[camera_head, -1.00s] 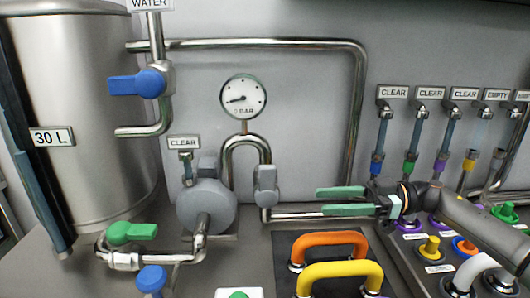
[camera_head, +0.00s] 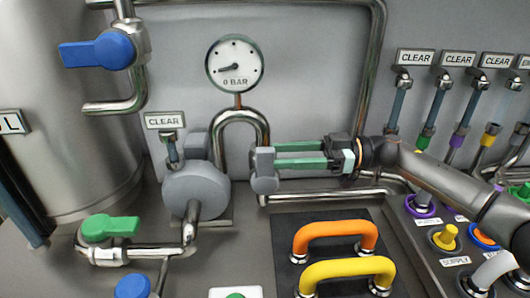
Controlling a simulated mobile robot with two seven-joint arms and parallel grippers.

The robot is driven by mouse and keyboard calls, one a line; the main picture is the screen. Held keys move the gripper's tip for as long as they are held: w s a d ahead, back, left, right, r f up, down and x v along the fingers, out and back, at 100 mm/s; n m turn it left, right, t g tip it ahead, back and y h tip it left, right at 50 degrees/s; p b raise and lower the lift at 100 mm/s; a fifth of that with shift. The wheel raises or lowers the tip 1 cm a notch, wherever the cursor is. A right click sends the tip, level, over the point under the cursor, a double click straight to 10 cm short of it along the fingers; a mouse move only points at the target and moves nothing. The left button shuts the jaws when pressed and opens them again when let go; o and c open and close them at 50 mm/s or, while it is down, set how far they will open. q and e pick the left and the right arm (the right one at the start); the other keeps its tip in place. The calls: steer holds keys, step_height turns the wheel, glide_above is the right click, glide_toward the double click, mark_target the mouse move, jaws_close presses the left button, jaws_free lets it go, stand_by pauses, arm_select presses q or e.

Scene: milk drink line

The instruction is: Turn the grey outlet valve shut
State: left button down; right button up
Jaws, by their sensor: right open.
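The grey outlet valve (camera_head: 264,178) sits on the steel pipe just below the right end of the arched pipe, right of the round grey pump (camera_head: 196,192). Its grey handle points up and down, in line with the pipe there. My right gripper (camera_head: 279,156) comes in from the right with its two green fingers level, one above the other. The fingers are apart with nothing seen between them. Their tips are right beside the valve's upper right side; I cannot tell whether they touch it. My left gripper is not in view.
A pressure gauge (camera_head: 236,65) hangs above. Orange (camera_head: 335,231) and yellow (camera_head: 345,268) handles stand on a dark panel below. A blue valve (camera_head: 98,50) and a green valve (camera_head: 108,228) are at left. A steel pipe (camera_head: 330,195) runs below my gripper.

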mark_target(265, 172)
steer(key=shift+a, duration=2.2)
steer(key=shift+c, duration=0.2)
jaws_close()
